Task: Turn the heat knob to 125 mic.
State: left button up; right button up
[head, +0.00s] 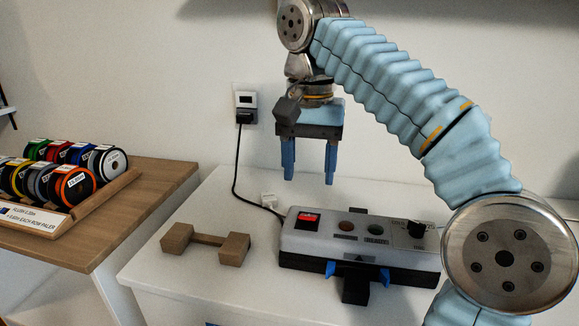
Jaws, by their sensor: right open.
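A grey laminator-like device (345,249) with a dark base sits on the white cabinet top. Its heat knob (416,229) is a small black knob at the right end of the top panel, close beside my arm in the picture. The scale print around it is too small to read, so its setting cannot be told. My right gripper (309,181) is open and empty, its two blue fingers pointing down above and behind the device's left part, apart from the knob. My left gripper is not in view.
A red switch (307,221) sits at the device's left end. A brown dumbbell-shaped block (206,243) lies left of it. A black cord runs to a wall socket (245,104). Filament spools (74,183) stand on a wooden table at left. My right arm covers the right side.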

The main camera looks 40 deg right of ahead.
aim_at(417, 230)
jog(key=k+j, duration=0.35)
jog(key=j, duration=0.15)
jog(key=k+j, duration=0.4)
jog(key=j, duration=0.15)
